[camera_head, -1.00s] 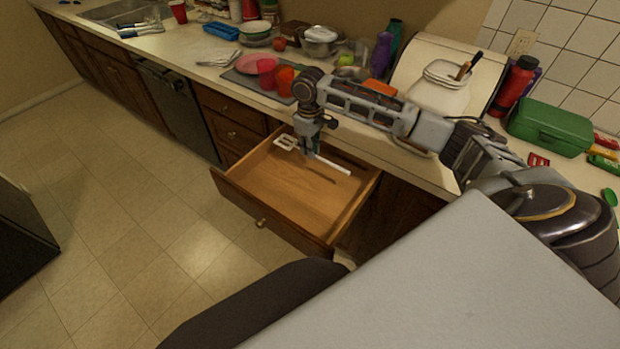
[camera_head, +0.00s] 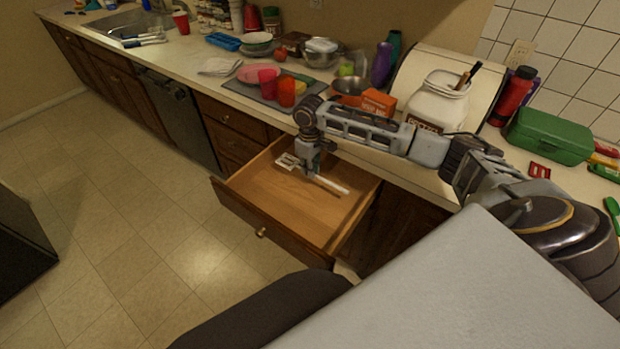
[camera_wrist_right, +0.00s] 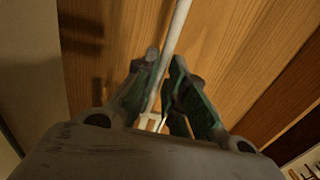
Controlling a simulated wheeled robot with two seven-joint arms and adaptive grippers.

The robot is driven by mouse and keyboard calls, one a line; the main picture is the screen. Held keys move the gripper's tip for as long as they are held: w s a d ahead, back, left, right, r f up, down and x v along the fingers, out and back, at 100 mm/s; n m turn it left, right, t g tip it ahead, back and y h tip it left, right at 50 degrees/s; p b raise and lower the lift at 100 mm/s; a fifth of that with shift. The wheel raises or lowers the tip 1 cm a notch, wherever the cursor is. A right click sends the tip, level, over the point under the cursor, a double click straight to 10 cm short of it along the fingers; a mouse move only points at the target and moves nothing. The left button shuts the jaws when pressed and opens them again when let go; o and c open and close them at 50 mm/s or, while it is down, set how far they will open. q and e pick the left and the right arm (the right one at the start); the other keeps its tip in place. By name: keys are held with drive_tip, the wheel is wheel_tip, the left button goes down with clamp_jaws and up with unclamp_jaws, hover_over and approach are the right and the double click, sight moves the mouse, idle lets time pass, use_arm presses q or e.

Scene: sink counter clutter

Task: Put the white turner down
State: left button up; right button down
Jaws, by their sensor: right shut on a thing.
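The white turner (camera_head: 333,184) is low inside the open wooden drawer (camera_head: 262,202). Its slotted head (camera_head: 288,161) points to the back left and its handle to the right. My right gripper (camera_head: 309,172) reaches down into the drawer from above and is shut on the turner. In the right wrist view, the turner's white handle (camera_wrist_right: 176,35) runs up from between the fingers (camera_wrist_right: 163,100), over the wooden drawer bottom. I cannot tell whether the turner touches the drawer bottom. My left gripper is not in view.
The drawer is otherwise empty. The floor at the left is clear.

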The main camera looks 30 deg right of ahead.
sight(310, 183)
drive_tip(key=shift+f, duration=2.45)
drive_tip(key=shift+f, duration=0.1)
drive_tip(key=c, duration=1.6)
unclamp_jaws()
drive_tip(key=shift+o, duration=0.6)
